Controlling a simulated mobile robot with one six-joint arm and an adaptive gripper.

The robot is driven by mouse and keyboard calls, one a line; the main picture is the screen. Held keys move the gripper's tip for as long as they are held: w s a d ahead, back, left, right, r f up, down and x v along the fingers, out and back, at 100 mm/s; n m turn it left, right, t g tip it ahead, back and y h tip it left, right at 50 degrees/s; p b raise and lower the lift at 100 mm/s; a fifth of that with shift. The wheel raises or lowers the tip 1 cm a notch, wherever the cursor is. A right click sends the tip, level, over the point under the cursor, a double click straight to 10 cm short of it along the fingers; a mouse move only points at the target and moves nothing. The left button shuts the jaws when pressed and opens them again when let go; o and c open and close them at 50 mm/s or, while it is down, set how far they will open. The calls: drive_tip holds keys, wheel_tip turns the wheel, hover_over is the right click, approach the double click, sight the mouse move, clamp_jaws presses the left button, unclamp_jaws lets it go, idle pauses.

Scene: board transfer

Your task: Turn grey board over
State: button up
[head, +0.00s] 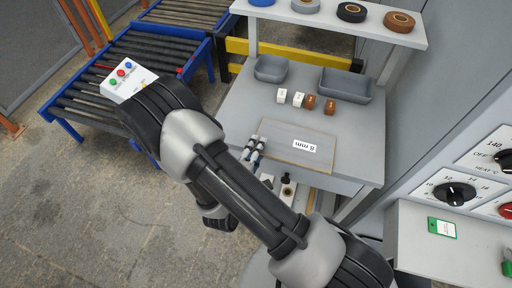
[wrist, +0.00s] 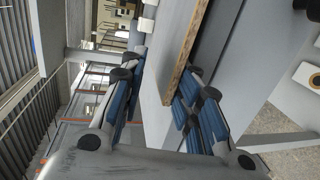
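The grey board (head: 285,139) lies flat on the grey table in the head view, with an "8 mm" label that reads upside down. In the wrist view its brown edge (wrist: 184,55) runs up from near the fingers. My gripper (head: 257,149) is at the board's left edge in the head view. In the wrist view my gripper (wrist: 162,80) has its two blue fingers apart, with the board's edge showing across the gap. I cannot tell whether either finger touches the board.
Small white and brown blocks (head: 306,102) and two grey trays (head: 344,84) stand behind the board. A shelf (head: 330,20) with tape rolls is above. A roller conveyor (head: 150,50) is at left. A panel with dials (head: 455,194) is at right.

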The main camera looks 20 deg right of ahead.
drive_tip(key=shift+s+a+r+g+y+p, duration=0.1)
drive_tip(key=shift+r+g+y+p, duration=0.2)
drive_tip(key=shift+g+y+p, duration=0.75)
drive_tip(key=shift+s+r+g+y+p, duration=0.2)
drive_tip(key=shift+g+p, duration=0.25)
drive_tip(key=shift+p, duration=1.2)
drive_tip(key=g+p, duration=0.1)
drive_tip(key=g+y+p, duration=0.1)
drive_tip(key=shift+w+r+y+p, duration=0.1)
drive_tip(key=shift+r+y+p, duration=0.15)
drive_tip(key=shift+p, duration=0.1)
drive_tip(key=shift+a+g+y+p, duration=0.1)
drive_tip(key=shift+g+y+p, duration=0.75)
drive_tip(key=shift+g, duration=0.35)
drive_tip(key=shift+s+a+f, duration=0.1)
drive_tip(key=shift+s, duration=0.1)
drive_tip(key=shift+s+a+r+b, duration=0.3)
drive_tip(key=shift+s+a+b, duration=0.15)
drive_tip(key=shift+s, duration=0.15)
drive_tip(key=shift+s+a+r+b, duration=0.3)
drive_tip(key=shift+s+a+b, duration=0.15)
drive_tip(key=shift+s, duration=0.15)
drive_tip(key=shift+o, duration=0.3)
